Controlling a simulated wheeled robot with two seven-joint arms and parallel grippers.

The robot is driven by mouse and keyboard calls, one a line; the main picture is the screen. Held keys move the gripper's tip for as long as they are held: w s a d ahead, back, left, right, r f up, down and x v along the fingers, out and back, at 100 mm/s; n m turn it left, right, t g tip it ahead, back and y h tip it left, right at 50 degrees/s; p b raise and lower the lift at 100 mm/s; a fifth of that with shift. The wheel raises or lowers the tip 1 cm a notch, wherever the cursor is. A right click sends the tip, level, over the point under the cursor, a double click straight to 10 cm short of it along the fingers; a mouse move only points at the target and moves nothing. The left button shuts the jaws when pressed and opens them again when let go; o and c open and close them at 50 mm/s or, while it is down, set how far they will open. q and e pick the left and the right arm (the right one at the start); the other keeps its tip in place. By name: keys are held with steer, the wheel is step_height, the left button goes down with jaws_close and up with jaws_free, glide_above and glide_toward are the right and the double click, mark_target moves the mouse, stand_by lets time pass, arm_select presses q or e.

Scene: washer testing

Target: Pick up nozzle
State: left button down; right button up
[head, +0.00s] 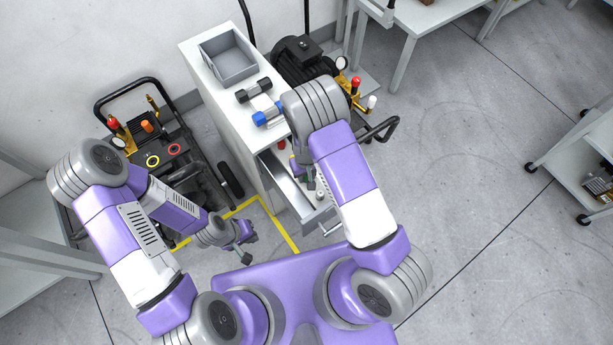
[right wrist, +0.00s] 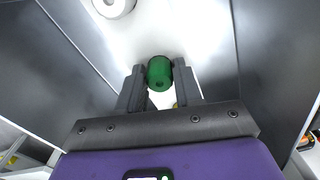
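A green cylindrical piece, which looks like the nozzle (right wrist: 160,72), stands in the open drawer (right wrist: 80,45) in the right wrist view. My right gripper (right wrist: 159,80) is inside the drawer, with one finger on each side of the green piece and no visible gap. The lower part of the piece is hidden. In the head view my right gripper (head: 303,173) is small and partly hidden by my arm. My left gripper (head: 244,251) hangs over the floor left of the drawer, away from the nozzle; its finger gap is unclear.
A white round part (right wrist: 114,6) lies farther along the drawer. The cabinet top (head: 215,88) holds a grey bin (head: 228,58), a dark fitting (head: 253,91) and a blue-ended part (head: 268,117). Pressure washers stand left (head: 150,140) and behind (head: 300,62).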

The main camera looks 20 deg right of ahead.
jaws_close()
step_height(320, 180, up, 10)
steer(key=p, duration=0.3)
steer(key=shift+p, duration=0.3)
stand_by(0.4)
